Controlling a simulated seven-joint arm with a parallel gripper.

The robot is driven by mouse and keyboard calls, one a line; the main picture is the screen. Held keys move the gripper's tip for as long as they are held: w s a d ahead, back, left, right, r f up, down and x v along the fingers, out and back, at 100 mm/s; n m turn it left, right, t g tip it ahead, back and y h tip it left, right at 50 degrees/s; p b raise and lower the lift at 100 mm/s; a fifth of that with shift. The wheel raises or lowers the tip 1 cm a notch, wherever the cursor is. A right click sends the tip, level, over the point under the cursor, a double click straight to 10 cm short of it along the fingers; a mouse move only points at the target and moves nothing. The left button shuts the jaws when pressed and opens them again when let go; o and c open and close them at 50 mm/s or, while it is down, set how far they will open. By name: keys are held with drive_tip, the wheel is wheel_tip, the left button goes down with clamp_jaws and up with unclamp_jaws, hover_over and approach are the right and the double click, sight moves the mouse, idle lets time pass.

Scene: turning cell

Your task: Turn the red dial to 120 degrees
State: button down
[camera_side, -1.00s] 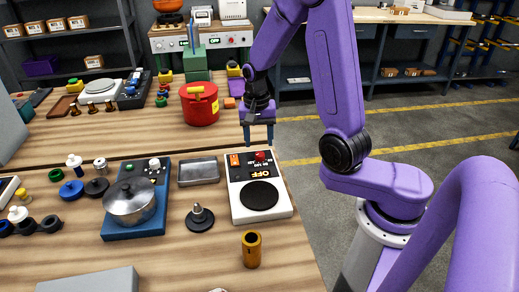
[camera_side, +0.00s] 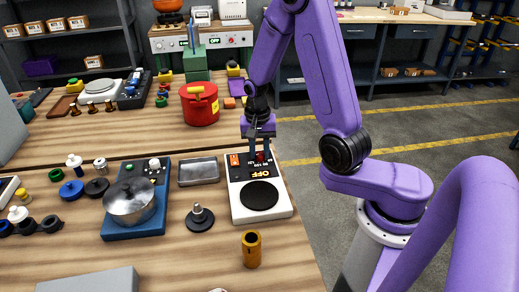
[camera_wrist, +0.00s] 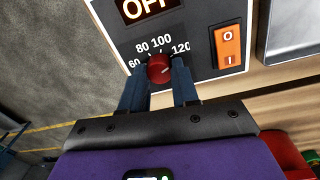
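The red dial (camera_wrist: 159,68) sits on the black control panel of a white hot plate unit (camera_side: 241,208), with the marks 60, 80, 100 and 120 around it. The dial also shows between the fingers in the side view (camera_side: 262,156). My gripper (camera_wrist: 158,85) is at the dial, with one blue finger on each side of it. In the wrist view a gap seems to show between the dial and the fingers, so the gripper looks open. The dial's pointer line is too small to read surely. The display (camera_wrist: 145,8) reads OFF.
An orange rocker switch (camera_wrist: 228,47) is beside the dial on the panel. A grey metal tray (camera_side: 198,171) and a blue unit with a pot (camera_side: 131,203) stand to the left. A red pot (camera_side: 199,104) stands behind. A brass cylinder (camera_side: 251,249) stands in front.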

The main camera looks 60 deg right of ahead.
sight(257, 154)
drive_tip(key=shift+n, duration=0.5)
drive_tip(key=c, duration=0.8)
unclamp_jaws()
drive_tip(key=shift+c, duration=0.2)
drive_tip(key=shift+r, duration=0.1)
wheel_tip(257, 154, up, 17)
drive_tip(key=shift+w+a+r, duration=0.15)
drive_tip(key=shift+w+a, duration=0.1)
drive_tip(key=shift+a, duration=0.05)
